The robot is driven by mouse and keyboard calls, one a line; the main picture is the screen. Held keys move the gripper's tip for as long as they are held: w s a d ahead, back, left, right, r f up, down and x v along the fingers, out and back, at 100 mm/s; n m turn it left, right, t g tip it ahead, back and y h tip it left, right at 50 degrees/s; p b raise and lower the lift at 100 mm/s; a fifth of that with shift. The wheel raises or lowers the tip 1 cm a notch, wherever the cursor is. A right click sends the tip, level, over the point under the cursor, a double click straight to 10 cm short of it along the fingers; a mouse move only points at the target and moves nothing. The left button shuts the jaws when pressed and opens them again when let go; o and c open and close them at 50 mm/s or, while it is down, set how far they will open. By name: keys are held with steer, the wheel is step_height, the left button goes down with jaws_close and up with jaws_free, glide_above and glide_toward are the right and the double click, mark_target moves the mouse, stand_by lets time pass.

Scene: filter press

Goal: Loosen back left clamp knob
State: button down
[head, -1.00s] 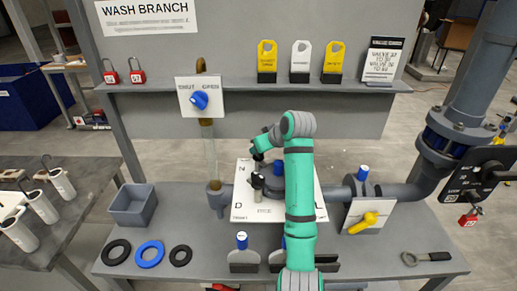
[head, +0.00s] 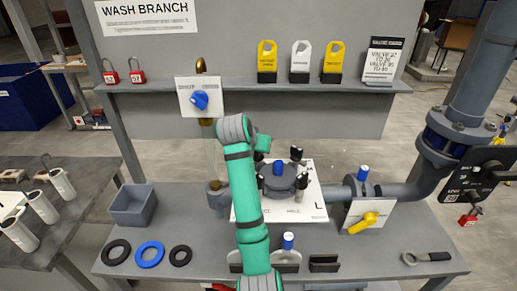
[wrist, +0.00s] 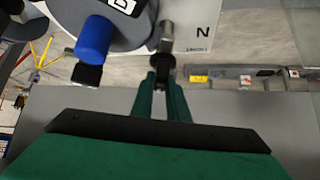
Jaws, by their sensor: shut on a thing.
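The filter housing (head: 284,181) is a round grey body with a blue cap (head: 277,168) on a white lettered plate (head: 318,208). Black clamp knobs stand around it: back right (head: 296,152), front right (head: 306,181), front left (head: 261,184). The back left clamp knob (wrist: 163,64) is a black knob on a metal stem near the plate's letter N in the wrist view. My gripper (wrist: 162,78) is shut on this knob, its green fingers on either side. In the head view my arm hides most of the knob and the fingertips.
A clear vertical tube (head: 210,153) stands close left of my arm. A grey pipe with a yellow-handled valve (head: 370,218) is at the right. A shelf (head: 310,86) with tags runs behind. A grey bin (head: 133,205) and rings (head: 150,254) lie left.

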steer(key=shift+m+g+h, duration=0.4)
steer(key=shift+m+h, duration=0.4)
steer(key=shift+m, duration=0.3)
steer(key=c, duration=1.7)
jaws_free()
